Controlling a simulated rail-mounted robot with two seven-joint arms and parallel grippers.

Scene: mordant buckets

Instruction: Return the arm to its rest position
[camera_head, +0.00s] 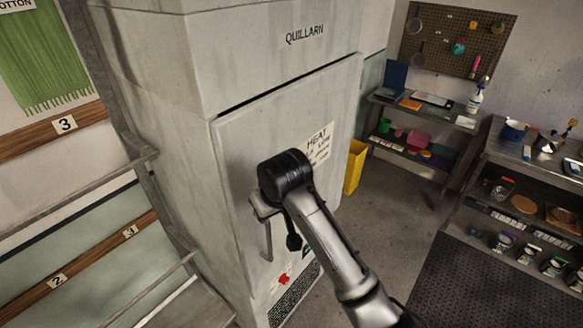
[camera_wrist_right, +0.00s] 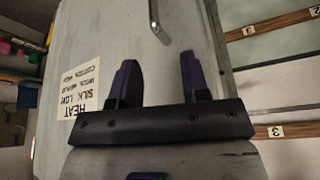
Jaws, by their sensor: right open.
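My right arm (camera_head: 325,240) reaches in from the lower right in the head view. Its wrist is in front of the door of the tall pale QUILLARN cabinet (camera_head: 155,85). In the right wrist view my right gripper (camera_wrist_right: 158,75) is open, with two dark fingers apart and nothing between them. The metal door handle (camera_wrist_right: 158,22) shows beyond the fingertips, clear of them. In the head view the handle (camera_head: 268,243) hangs just below the wrist, its upper part partly covered. My left gripper is not in view.
The cabinet door looks closed and bears a HEAT label (camera_head: 318,145). A yellow bin (camera_head: 355,166) stands beside the cabinet. Shelves with pots and tools (camera_head: 520,150) are at the right. Numbered wooden rails (camera_head: 60,130) are at the left. Open floor (camera_head: 400,215) lies right of the cabinet.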

